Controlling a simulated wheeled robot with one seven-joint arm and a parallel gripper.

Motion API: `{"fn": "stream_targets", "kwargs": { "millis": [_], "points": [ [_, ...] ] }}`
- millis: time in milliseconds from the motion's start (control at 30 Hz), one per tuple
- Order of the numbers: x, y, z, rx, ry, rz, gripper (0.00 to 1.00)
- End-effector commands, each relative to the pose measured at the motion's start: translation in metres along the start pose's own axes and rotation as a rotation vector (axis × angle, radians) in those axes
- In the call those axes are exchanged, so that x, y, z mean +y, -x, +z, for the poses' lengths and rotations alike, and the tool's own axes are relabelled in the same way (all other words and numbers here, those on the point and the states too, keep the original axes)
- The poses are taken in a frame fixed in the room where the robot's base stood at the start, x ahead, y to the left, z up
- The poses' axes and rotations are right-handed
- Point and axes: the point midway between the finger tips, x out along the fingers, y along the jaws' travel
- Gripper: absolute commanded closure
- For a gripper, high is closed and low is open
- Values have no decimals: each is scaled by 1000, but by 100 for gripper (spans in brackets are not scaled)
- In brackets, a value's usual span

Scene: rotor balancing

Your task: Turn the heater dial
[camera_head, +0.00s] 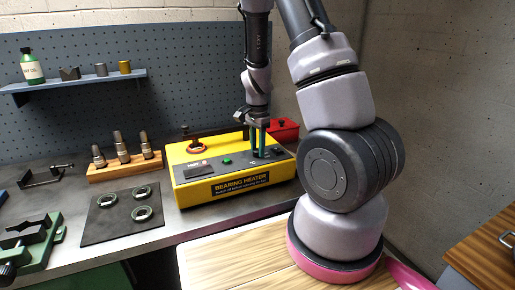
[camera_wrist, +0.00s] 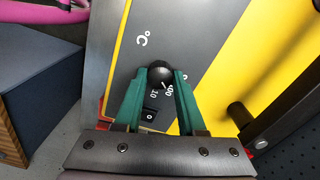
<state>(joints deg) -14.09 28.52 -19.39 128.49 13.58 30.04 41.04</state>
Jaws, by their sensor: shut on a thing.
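The yellow bearing heater (camera_head: 222,185) stands on the grey bench, with a dark control panel on top. Its black round dial (camera_wrist: 160,75) shows in the wrist view between my fingertips, with printed scale numbers beside it and a °C mark above. My gripper (camera_head: 258,153) points straight down at the right part of the panel. In the wrist view my gripper (camera_wrist: 160,83) has its two green fingers shut on the dial, one on each side. In the head view the fingers hide the dial.
A red box (camera_head: 284,130) stands behind the heater. A dark mat (camera_head: 110,225) with several rings and a wooden block (camera_head: 127,167) with fittings are to the left.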

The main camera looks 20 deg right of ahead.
Motion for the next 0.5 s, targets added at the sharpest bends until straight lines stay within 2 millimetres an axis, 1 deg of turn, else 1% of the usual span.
{"fn": "stream_targets", "kwargs": {
  "millis": [267,500],
  "points": [
    [0,1,0,-1,120,-1,100],
    [-1,1,0,-1,312,-2,100]
  ]
}}
